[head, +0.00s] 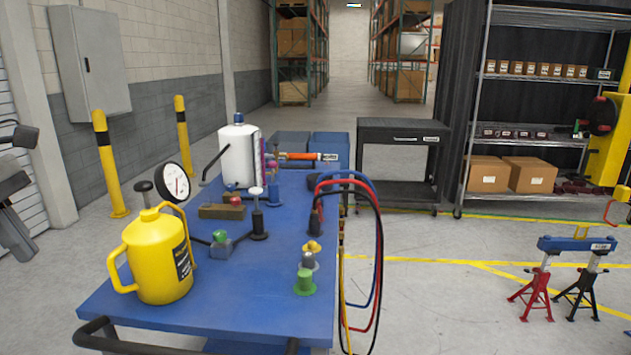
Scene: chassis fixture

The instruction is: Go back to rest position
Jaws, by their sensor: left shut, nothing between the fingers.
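My left gripper (17,235) hangs at the far left edge of the head view, partly cut off by the frame. It is shut and empty, pointing downward. It is apart from the blue-topped cart and touches nothing that I can see. My right gripper is not in view.
A blue-topped cart (270,265) stands in front, with a yellow jug (157,258), a white canister (239,155), a dial gauge (175,182) and small fittings on it. Hoses (379,250) hang off its right side. Jack stands (537,293) stand at the right. Floor between is clear.

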